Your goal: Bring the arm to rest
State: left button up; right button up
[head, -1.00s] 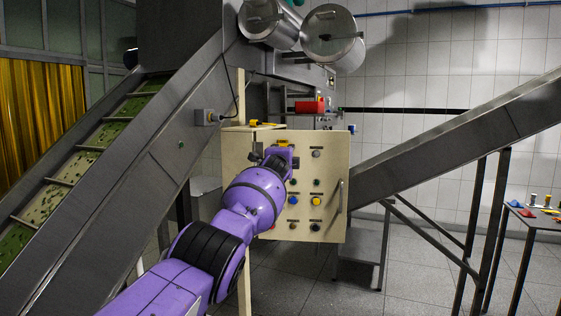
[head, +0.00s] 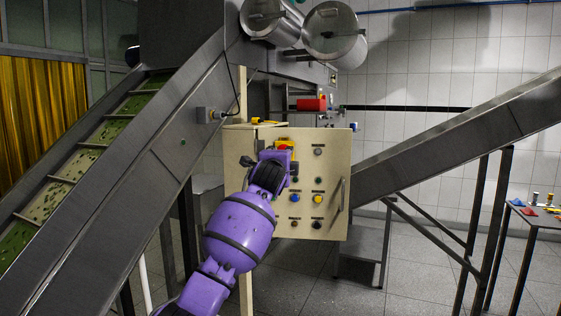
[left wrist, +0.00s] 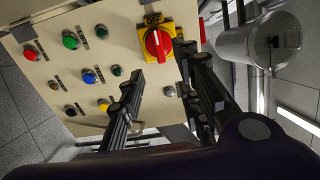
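My purple left arm reaches up to a cream control panel (head: 333,170) in the head view. My left gripper (left wrist: 160,62) shows in the left wrist view, with its two black fingers apart and nothing between them. In the head view the gripper is mostly hidden behind my wrist. A red rotary switch (left wrist: 158,43) on a yellow plate marked OFF lies just beyond the fingertips. The switch (head: 284,147) also shows in the head view, just above my wrist. I cannot tell whether a finger touches the panel. My right gripper is out of view.
Steel conveyors rise on the left (head: 135,165) and right (head: 450,145) of the panel. Several coloured buttons sit on the panel, including a yellow one (head: 318,198). A side table (head: 545,221) with small items stands at the far right.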

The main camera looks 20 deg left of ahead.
pick_arm(q)
jog(key=shift+v, duration=0.75)
